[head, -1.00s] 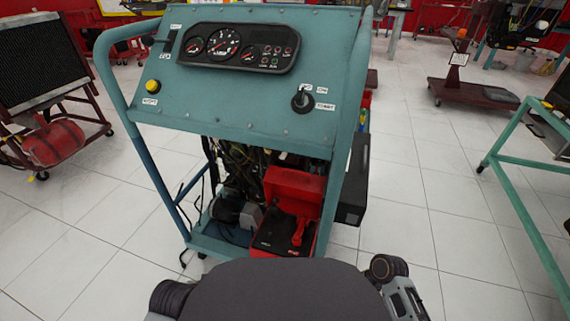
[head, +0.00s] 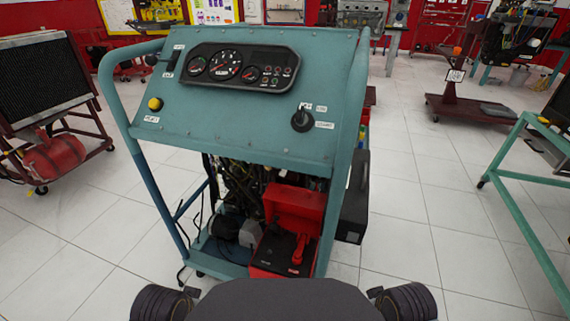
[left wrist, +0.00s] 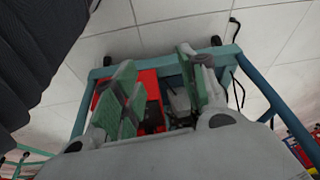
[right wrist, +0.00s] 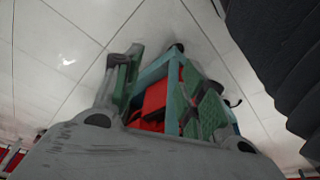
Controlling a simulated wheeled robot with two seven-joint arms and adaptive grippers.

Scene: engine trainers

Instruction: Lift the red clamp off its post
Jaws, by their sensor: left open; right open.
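In the head view a red clamp (head: 299,247) sits on top of the black battery (head: 278,258), which stands in a red box (head: 294,200) low in the teal engine stand. The post under the clamp is too small to make out. In the left wrist view my left gripper (left wrist: 160,88) is open, with the red box and battery showing beyond its green-padded fingers. In the right wrist view my right gripper (right wrist: 163,92) is open, with part of the red box showing between its fingers. Both grippers look empty and apart from the clamp. Neither shows in the head view.
The stand's sloping dashboard panel (head: 240,105) overhangs the battery space, with a teal upright (head: 345,170) close on the right. Wires and engine parts (head: 240,190) lie left of the box. A black case (head: 353,195) hangs outside right. The tiled floor (head: 420,240) is clear.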

